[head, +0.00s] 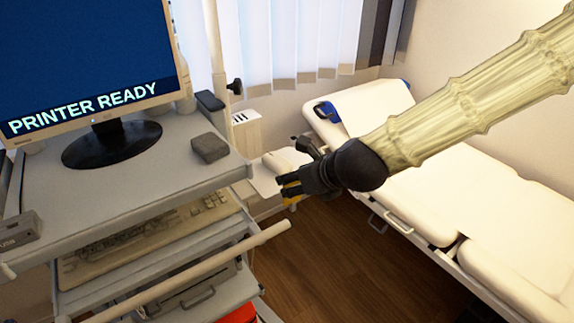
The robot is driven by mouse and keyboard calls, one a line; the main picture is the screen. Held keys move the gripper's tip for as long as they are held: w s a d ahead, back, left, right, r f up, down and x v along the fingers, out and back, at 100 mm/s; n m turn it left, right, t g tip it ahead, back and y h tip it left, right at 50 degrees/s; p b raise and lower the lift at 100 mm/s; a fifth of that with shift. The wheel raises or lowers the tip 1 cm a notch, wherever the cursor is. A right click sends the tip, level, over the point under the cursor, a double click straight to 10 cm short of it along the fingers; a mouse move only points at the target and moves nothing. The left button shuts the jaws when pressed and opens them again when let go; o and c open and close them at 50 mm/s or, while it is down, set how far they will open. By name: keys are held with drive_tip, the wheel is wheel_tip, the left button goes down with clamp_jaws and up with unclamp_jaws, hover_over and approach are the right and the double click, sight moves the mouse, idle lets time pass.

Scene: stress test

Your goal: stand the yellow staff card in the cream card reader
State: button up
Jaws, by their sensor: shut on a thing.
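My gripper (287,184), black, is in the middle of the head view, just right of the trolley's edge. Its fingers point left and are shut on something. A small patch of yellow, which looks like the yellow staff card (291,201), shows just below the fingers; most of it is hidden by them. I cannot pick out the cream card reader for sure. A cream box with dark slots (246,132) stands behind the trolley near the window, and a pale flat surface (262,177) lies behind my fingers.
A grey trolley (178,160) on the left carries a monitor (85,60) and a small dark grey block (209,148). A keyboard (150,235) lies on its lower shelf. A cream examination couch (480,190) stands on the right. Wooden floor (330,260) is open between them.

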drive_tip(key=shift+w+d+f+p, duration=0.1)
drive_tip(key=shift+w+f+p, duration=0.9)
drive_tip(key=shift+w, duration=1.6)
drive_tip(key=shift+w+d+f+p, duration=0.1)
drive_tip(key=shift+w+f+p, duration=0.85)
drive_tip(key=shift+w, duration=1.7)
drive_tip(key=shift+w+d+f+p, duration=0.1)
drive_tip(key=shift+w+f+p, duration=0.45)
drive_tip(key=shift+w+p, duration=1.45)
drive_tip(key=shift+w+f+b, duration=0.15)
drive_tip(key=shift+w+b, duration=0.45)
drive_tip(key=shift+b, duration=0.15)
drive_tip(key=o, duration=0.7)
drive_tip(key=shift+r, duration=0.25)
drive_tip(key=b+v, duration=0.2)
drive_tip(key=v, duration=1)
drive_tip(key=shift+b, duration=0.3)
